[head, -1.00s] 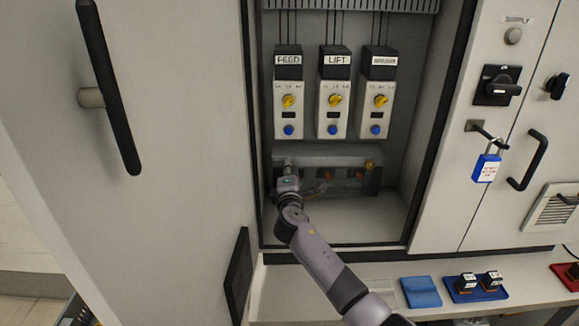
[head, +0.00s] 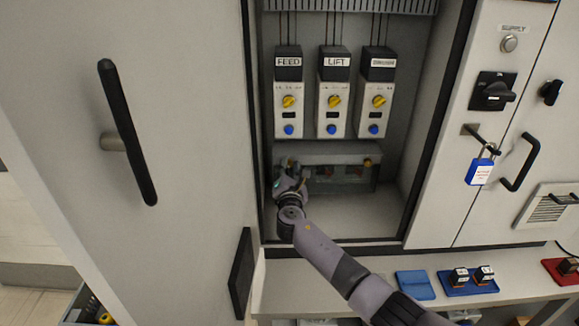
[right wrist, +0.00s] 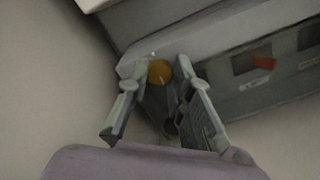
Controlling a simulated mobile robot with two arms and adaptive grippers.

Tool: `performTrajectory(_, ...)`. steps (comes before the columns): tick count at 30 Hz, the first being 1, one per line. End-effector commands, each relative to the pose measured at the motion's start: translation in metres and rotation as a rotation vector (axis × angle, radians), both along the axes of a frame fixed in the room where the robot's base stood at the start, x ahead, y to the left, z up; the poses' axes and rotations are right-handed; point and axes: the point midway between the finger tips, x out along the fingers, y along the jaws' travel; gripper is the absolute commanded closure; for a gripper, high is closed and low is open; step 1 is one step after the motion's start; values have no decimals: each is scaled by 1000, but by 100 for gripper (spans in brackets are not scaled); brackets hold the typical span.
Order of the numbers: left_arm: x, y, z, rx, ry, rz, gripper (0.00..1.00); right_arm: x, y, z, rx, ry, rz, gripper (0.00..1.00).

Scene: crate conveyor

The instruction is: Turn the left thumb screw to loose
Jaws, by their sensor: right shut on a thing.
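In the head view my right gripper (head: 284,166) is at the left end of the grey cover box (head: 335,149) and hides the left screw. The right thumb screw (head: 368,162) shows at the box's right end. My left gripper is not in view.
Modules labelled FEED (head: 288,63) and LIFT (head: 334,63), and a third, hang above the box. The open cabinet door (head: 190,150) stands left. A blue padlock (head: 479,172) hangs at right. A shelf (head: 380,270) below carries blue trays.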

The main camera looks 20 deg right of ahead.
Motion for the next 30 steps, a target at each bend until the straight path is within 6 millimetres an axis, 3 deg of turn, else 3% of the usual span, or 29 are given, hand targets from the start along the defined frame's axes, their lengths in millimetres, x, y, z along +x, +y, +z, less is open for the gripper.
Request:
performTrajectory(16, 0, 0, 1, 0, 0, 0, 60, -1, 1, -3, -22, 10, 2, 100)
performTrajectory(17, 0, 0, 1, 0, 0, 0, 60, -1, 1, -3, -22, 10, 2, 78)
performTrajectory(25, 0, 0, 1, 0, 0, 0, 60, 0, 0, -1, -22, 8, 1, 60)
performTrajectory(30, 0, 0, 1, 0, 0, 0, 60, 0, 0, -1, -21, 7, 1, 60)
